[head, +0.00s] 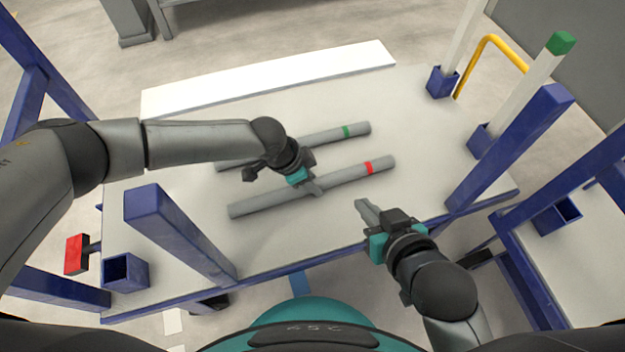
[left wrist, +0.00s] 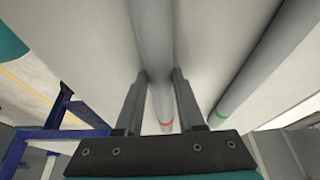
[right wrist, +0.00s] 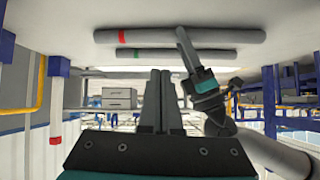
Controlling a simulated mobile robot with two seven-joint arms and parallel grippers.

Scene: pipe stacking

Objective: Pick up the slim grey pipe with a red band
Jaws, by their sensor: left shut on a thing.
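The slim grey pipe with a red band (head: 260,204) lies slanted on the table, its red band towards the right end. My left gripper (head: 314,188) is around its middle, shut on it. In the left wrist view the pipe (left wrist: 150,40) runs between the two fingers, with the red band beyond them. It also shows in the right wrist view (right wrist: 150,36), seemingly close to the table top. My right gripper (head: 363,206) is empty with its fingers together, near the table's front edge, apart from the pipe.
A grey pipe with a green band (head: 328,136) lies roughly parallel behind. Blue posts (head: 180,235) rise at the table's front, and blue sockets (head: 125,272) sit at its sides. Pale upright pipes (head: 530,85) stand at the right. The white table (head: 400,110) has bare room around the pipes.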

